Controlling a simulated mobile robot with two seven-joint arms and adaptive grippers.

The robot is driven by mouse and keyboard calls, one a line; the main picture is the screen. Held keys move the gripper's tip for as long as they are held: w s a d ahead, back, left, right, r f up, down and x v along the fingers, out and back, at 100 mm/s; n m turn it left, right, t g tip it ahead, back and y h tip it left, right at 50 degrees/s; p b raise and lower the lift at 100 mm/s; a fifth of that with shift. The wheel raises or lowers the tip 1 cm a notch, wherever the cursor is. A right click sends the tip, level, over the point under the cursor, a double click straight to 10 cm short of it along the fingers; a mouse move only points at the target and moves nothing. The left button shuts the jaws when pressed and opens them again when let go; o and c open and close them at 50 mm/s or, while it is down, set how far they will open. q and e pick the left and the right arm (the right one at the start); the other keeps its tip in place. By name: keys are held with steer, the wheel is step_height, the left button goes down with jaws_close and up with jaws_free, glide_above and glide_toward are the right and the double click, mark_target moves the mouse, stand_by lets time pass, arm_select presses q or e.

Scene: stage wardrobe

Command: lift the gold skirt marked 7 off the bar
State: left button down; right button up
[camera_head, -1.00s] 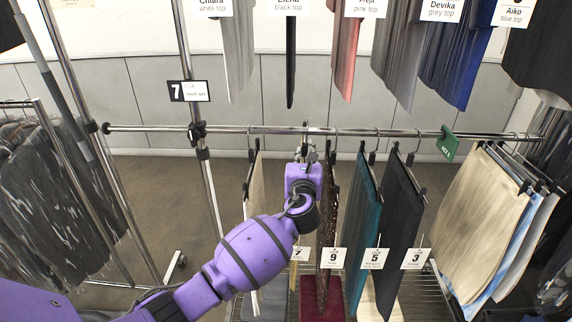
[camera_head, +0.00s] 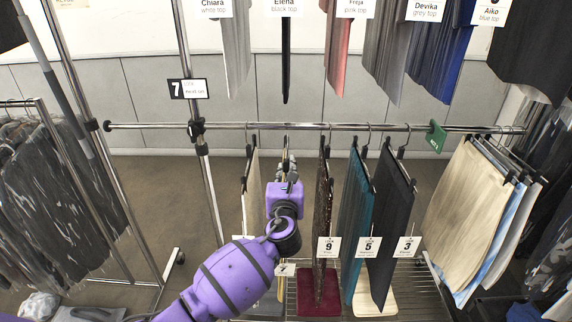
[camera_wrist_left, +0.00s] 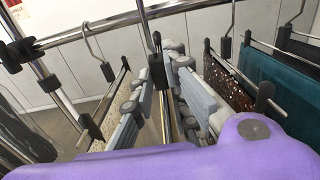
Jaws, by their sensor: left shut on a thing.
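The gold skirt marked 7 is mostly hidden behind my left arm in the head view; its white 7 tag (camera_head: 285,269) shows below the wrist. In the left wrist view a narrow gold strip (camera_wrist_left: 171,118) shows between the fingers. My left gripper (camera_head: 287,165) is just below the bar (camera_head: 230,126), shut on the skirt's hanger (camera_wrist_left: 156,60). The fingers also show in the left wrist view. The hanger's hook runs up out of that view, in front of the bar; I cannot tell whether it touches it. My right gripper is not in view.
A beige skirt (camera_head: 252,190) hangs close on the left. The brown sequined skirt marked 9 (camera_head: 322,200), the teal one marked 5 (camera_head: 356,200) and the dark one marked 3 (camera_head: 392,200) hang on the right. An upright post (camera_head: 208,190) stands further left.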

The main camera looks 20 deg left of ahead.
arm_select(q)
steer(key=b+v, duration=0.2)
steer(key=v, duration=2)
steer(key=shift+s+r, duration=0.2)
steer(key=shift+s, duration=0.1)
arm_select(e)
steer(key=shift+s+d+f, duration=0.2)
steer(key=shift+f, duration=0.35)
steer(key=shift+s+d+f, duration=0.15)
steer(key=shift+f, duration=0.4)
